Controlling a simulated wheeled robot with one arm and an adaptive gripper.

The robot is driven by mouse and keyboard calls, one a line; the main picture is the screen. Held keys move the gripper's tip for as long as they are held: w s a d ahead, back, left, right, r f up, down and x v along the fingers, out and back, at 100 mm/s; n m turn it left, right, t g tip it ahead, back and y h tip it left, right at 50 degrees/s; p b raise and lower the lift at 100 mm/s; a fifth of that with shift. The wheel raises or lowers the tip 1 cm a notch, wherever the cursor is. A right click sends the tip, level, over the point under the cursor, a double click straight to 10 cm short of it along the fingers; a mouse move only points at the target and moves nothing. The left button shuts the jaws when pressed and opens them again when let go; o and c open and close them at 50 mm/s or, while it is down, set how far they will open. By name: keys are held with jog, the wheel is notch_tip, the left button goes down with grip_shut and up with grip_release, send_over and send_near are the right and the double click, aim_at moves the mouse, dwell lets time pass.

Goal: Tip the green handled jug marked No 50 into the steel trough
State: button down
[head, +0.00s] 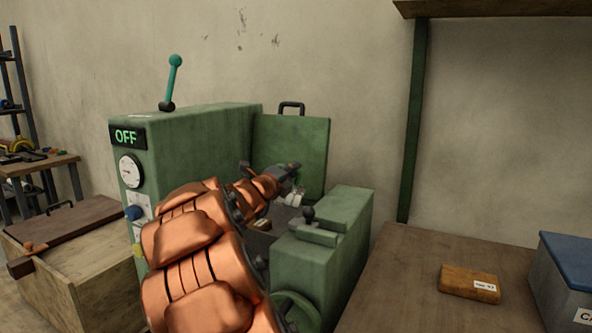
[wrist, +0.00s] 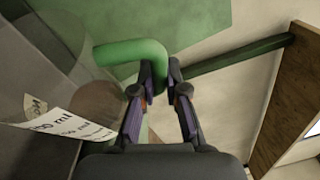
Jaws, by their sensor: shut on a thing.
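My gripper (wrist: 161,74) is shut on the green handle (wrist: 130,50) of a jug in the wrist view. The jug's clear grey body (wrist: 78,62) fills the left of that view, with a white label (wrist: 62,128) showing "ml" markings; I cannot read No 50 there. In the head view my gripper (head: 290,170) is over the gap in the green machine, in front of its upright green panel (head: 312,150). Small pale and grey shapes show below it; I cannot make out the jug there. I cannot pick out the steel trough for certain; my arm hides much of the gap.
The green machine (head: 200,130) has an OFF display, a gauge and a teal lever (head: 173,78). A wooden crate (head: 95,275) stands at left. A bench (head: 420,290) at right bears a labelled brown block (head: 470,282) and a blue-lidded box (head: 560,290).

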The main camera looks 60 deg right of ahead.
jog(key=w+n, duration=0.1)
jog(key=n, duration=0.1)
jog(key=w+a+r+n+t+h+p, duration=0.1)
jog(key=w+n, duration=0.1)
jog(key=w+a+r+n+h, duration=0.1)
jog(key=w+n, duration=0.1)
jog(key=shift+w+a+p, duration=0.15)
jog(key=shift+p, duration=0.2)
jog(key=shift+w+a+r+n+t+h+p, duration=0.1)
jog(key=shift+w+a+n+t+h+p, duration=0.15)
jog(key=shift+w+n+t, duration=0.35)
jog(key=shift+w+a+r+n+t+h+p, duration=0.1)
jog(key=shift+w+a+n+t+h, duration=0.15)
jog(key=shift+n, duration=0.55)
